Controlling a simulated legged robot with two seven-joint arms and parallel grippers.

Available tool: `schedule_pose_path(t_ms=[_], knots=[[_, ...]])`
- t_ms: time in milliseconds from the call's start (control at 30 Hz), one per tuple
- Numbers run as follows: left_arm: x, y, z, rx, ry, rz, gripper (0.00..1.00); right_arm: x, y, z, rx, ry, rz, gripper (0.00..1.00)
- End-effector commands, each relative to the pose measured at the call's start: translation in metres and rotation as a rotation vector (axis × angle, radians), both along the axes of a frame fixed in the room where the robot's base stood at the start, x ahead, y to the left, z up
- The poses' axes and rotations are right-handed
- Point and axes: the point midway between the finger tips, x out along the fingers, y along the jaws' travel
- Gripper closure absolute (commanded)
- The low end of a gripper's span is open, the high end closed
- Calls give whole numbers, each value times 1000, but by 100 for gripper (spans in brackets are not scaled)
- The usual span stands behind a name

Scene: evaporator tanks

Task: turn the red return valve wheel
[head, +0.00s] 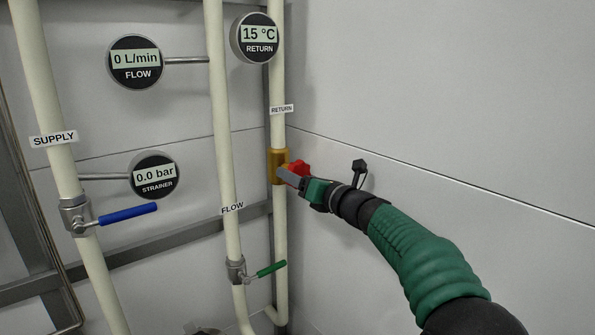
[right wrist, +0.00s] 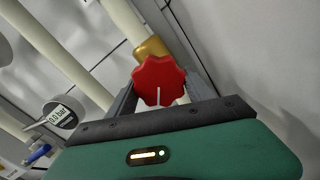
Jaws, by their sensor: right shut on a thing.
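The red return valve wheel (head: 298,168) sits on a brass valve body (head: 278,166) on the return pipe. In the right wrist view the lobed red wheel (right wrist: 159,81) faces the camera, its white mark pointing down toward the gripper base. My right gripper (head: 291,174) is shut on the wheel. In the right wrist view its two grey fingers (right wrist: 160,84) stand on either side of the wheel. The fingertips are partly hidden behind the wheel. My left gripper is in neither view.
The return pipe (head: 278,225) and flow pipe (head: 226,150) run close together left of the wheel. A green lever (head: 270,269) is below, a blue lever (head: 128,213) at left. Gauges read 15 °C (head: 257,37), 0 L/min (head: 135,62) and 0.0 bar (head: 154,174). The wall (head: 440,90) is right.

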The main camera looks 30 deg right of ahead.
Motion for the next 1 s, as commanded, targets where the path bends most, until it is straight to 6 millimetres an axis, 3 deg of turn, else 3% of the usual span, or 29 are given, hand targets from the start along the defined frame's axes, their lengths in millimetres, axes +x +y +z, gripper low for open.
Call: schedule_pose_path(t_ms=[400,867,900,1000], knots=[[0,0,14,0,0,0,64,0,1,-6,167,24,-1,81],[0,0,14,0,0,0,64,0,1,-7,181,27,-1,81],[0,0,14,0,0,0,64,0,1,-7,181,27,-1,39],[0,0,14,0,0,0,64,0,1,-6,181,24,-1,26]])
